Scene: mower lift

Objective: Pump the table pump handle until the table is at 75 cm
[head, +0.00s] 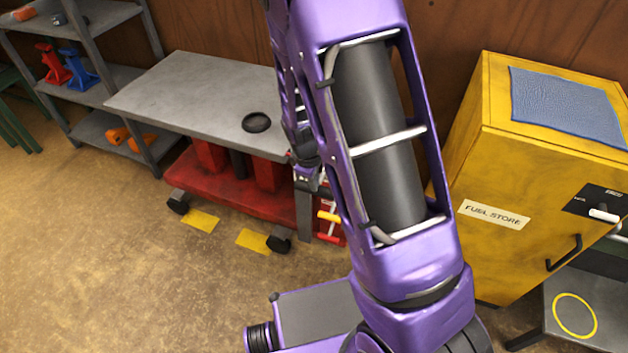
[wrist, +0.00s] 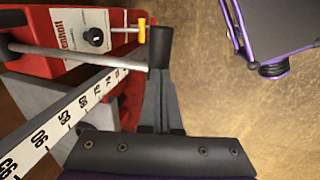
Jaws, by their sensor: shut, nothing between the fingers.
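The lift table has a grey top (head: 190,95) above a red base (head: 235,200), largely visible left of my arm. In the wrist view, a silver pump handle rod (wrist: 80,57) runs from the red housing to beside my gripper (wrist: 160,75). My fingers are shut; a dark block is at their ends, and I cannot tell whether it is the handle's grip or the fingertips. A yellow-tipped lever (wrist: 141,34) is close by. A white height scale (wrist: 60,125) shows numbers such as 80 and 90; its reading mark is unclear.
A black round dish (head: 257,122) sits on the table top. Yellow floor marks (head: 200,221) lie by the casters. A yellow fuel store cabinet (head: 500,170) stands at right. Shelves (head: 110,85) with red and blue stands are at left. The floor at front left is clear.

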